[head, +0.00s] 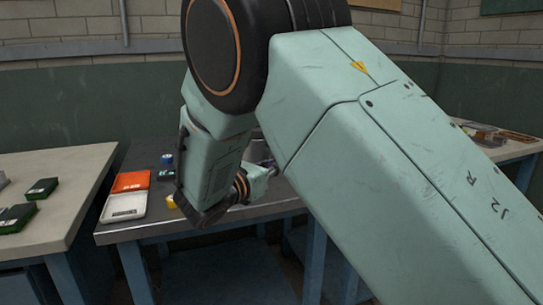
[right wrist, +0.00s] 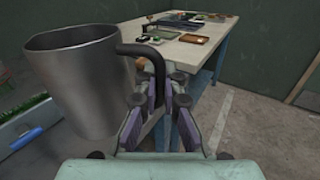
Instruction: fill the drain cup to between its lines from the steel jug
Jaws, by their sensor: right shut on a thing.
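The steel jug (right wrist: 78,85) fills the left of the right wrist view, close to the camera, with its dark handle (right wrist: 158,62) on its right side. My right gripper (right wrist: 159,88) is shut on that handle. The jug looks roughly upright; what is inside it cannot be seen. In the head view my own arm covers most of the gripper and jug. I cannot make out the drain cup in either view. My left gripper is in neither view.
In the head view a dark-topped bench (head: 150,229) holds an open orange and white case (head: 130,192), a blue roll (head: 167,159) and a small yellow item (head: 171,201). A pale table (head: 75,172) with dark boxes stands left.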

